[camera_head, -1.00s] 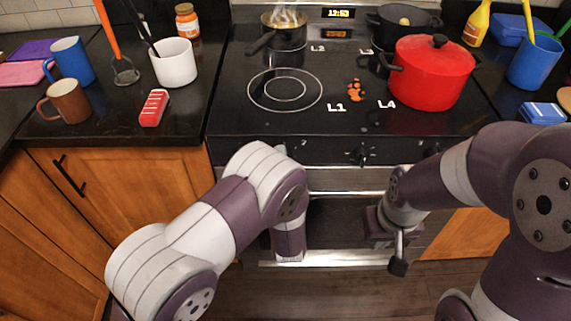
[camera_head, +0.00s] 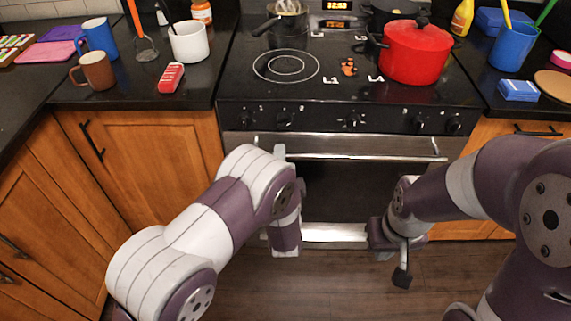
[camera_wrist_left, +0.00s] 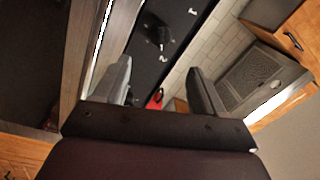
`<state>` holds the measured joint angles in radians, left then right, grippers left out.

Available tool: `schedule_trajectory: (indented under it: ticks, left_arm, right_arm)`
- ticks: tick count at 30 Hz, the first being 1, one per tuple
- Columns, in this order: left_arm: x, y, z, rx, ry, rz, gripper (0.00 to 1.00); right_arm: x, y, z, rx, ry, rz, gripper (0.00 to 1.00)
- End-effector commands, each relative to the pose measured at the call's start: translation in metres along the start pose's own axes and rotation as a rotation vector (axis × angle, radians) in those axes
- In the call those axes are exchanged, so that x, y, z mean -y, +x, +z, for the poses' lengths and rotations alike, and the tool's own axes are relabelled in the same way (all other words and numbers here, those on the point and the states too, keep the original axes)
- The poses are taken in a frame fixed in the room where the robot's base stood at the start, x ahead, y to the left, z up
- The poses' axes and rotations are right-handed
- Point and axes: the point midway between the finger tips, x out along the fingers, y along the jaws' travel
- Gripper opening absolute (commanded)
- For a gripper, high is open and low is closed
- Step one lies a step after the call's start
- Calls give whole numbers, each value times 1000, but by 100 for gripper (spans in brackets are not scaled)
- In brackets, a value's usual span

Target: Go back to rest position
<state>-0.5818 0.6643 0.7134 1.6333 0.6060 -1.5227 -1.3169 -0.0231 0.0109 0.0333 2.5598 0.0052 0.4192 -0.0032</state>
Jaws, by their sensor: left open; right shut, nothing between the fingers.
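My left gripper (camera_wrist_left: 160,88) is open and empty in the left wrist view, its two grey fingers spread apart. In the head view my left arm reaches in front of the oven, and its hand is mostly hidden by the arm. My right gripper (camera_head: 402,276) is shut and empty, pointing down in front of the oven's right side. Both hands are apart from the cookware and the counter items.
The stove carries a red pot (camera_head: 416,54), a small pan (camera_head: 284,22) and a black pot. The oven handle (camera_head: 345,157) crosses the front. Left counter holds mugs (camera_head: 97,71) and a white utensil pot (camera_head: 189,42). Wooden floor (camera_head: 330,285) below is clear.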

Motion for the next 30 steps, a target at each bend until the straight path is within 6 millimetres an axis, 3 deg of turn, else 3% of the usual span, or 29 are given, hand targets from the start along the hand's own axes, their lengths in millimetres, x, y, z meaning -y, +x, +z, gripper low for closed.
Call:
schedule_trajectory:
  ticks: [10,11,13,15,17,20,24,27,29,30]
  left_arm:
    - [-7,0,2,9,-67,33,70]
    - [-18,-1,3,20,-118,86,70]
    - [-60,-16,12,71,-242,293,70]
    - [-97,-48,18,188,-403,577,70]
    - [-106,-80,29,357,-536,795,70]
    - [-81,-138,57,687,-686,1033,70]
    - [-14,-208,98,1086,-773,1144,70]
    - [33,-242,123,1258,-804,1131,70]
    - [62,-254,137,1297,-833,1093,70]
    - [82,-250,145,1278,-886,1030,70]
  right_arm:
    - [0,0,0,0,0,0,0]
    - [0,0,0,0,0,0,0]
    - [0,0,0,0,0,0,0]
    - [0,0,0,0,0,0,0]
    - [0,0,0,0,0,0,0]
    - [0,0,0,0,0,0,0]
    - [0,0,0,0,0,0,0]
    - [0,0,0,0,0,0,0]
    - [0,0,0,0,0,0,0]
    - [0,0,0,0,0,0,0]
